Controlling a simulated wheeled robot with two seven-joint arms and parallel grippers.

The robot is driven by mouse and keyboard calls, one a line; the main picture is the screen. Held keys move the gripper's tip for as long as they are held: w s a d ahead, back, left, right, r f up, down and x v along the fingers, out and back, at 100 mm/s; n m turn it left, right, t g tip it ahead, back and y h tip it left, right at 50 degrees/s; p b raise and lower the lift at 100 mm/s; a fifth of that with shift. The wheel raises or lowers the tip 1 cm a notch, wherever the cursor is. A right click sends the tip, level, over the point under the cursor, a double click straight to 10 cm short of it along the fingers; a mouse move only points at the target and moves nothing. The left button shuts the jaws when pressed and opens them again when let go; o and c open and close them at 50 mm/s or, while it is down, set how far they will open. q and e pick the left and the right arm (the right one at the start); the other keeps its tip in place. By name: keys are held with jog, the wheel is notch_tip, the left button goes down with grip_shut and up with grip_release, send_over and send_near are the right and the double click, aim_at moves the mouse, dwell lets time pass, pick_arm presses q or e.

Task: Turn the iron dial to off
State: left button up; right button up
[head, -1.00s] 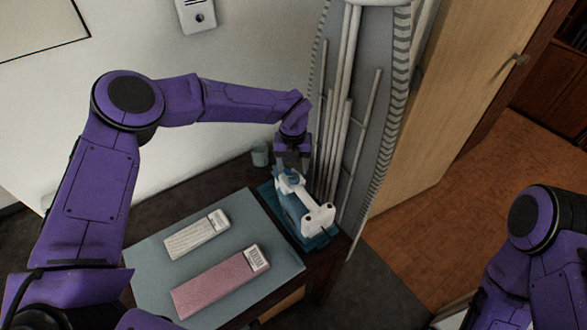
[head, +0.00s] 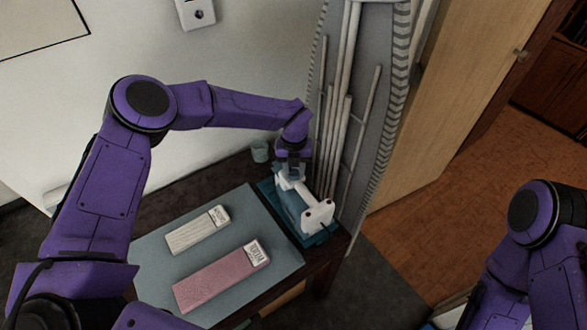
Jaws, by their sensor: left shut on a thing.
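The iron (head: 303,207) is blue and white and stands on a teal tray (head: 316,240) at the right side of the table. Its white heel end faces the front. My left gripper (head: 291,168) comes down from above onto the far end of the iron and is shut on the dial there. The dial is mostly hidden by the gripper, so its setting cannot be read. My right arm shows at the right edge, but its gripper is out of view.
An ironing board (head: 365,110) leans upright close to the right of the iron, by a wooden door (head: 450,95).

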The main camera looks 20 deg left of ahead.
pick_arm(q)
jog(key=shift+f+n+b, duration=0.2)
jog(key=shift+n+b, duration=0.2)
jog(key=shift+b, duration=0.2)
jog(key=n+b, duration=0.9)
jog(key=b, duration=0.1)
jog(key=shift+b, duration=0.3)
jog(key=shift+r+n+b, duration=0.2)
jog(key=shift+n+b, duration=1.25)
jog(key=shift+n, duration=0.15)
jog(key=o, duration=1)
jog(key=shift+o, duration=0.2)
